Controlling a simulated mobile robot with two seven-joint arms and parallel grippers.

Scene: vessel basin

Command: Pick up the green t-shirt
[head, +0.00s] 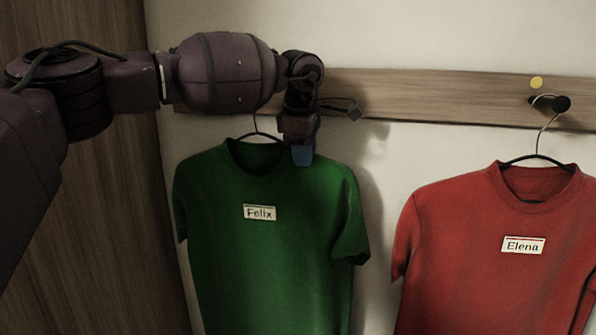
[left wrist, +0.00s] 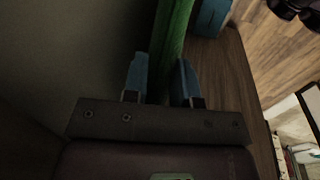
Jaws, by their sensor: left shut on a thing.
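The green t-shirt (head: 270,260) hangs on a dark hanger below the wooden rail, with a white "Felix" label on its chest. My left gripper (head: 302,155) is at the shirt's shoulder, right of the neck opening. In the left wrist view the green cloth (left wrist: 174,45) runs between the two blue fingertips (left wrist: 161,80), and the gripper is shut on it. My left forearm and wrist cover the rail above the shirt, so I cannot tell whether the hanger is on a peg. My right gripper is not in view.
A red t-shirt (head: 500,270) labelled "Elena" hangs on a hanger from a dark peg (head: 561,103) at the right. A wooden panel (head: 110,240) stands at the left.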

